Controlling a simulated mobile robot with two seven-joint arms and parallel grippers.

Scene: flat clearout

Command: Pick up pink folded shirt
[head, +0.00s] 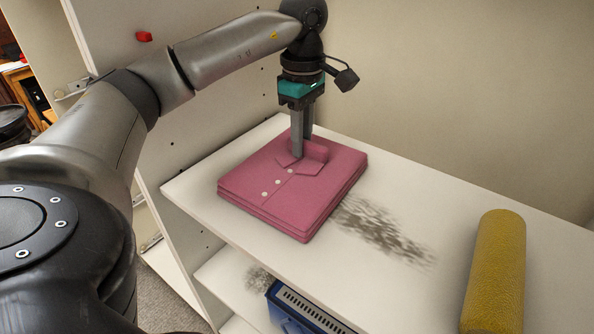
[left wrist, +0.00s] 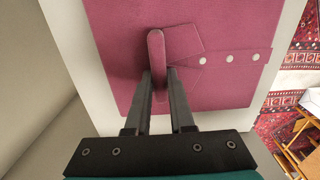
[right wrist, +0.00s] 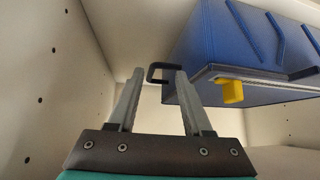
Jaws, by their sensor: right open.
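The pink folded shirt (head: 295,190) lies flat on the white shelf top, buttons facing up. It also shows in the left wrist view (left wrist: 120,35). My left gripper (head: 302,150) points straight down at the collar. In the left wrist view, its fingers (left wrist: 160,75) stand close on both sides of the raised collar band and appear shut on it. The shirt still rests on the shelf. My right gripper (right wrist: 157,75) is open and empty, below the blue case in the right wrist view. It is not in the head view.
A dark smudge (head: 380,230) marks the surface beside the shirt. A blue case (right wrist: 240,60) with a black handle and yellow latch is near my right gripper. Walls close in behind and left.

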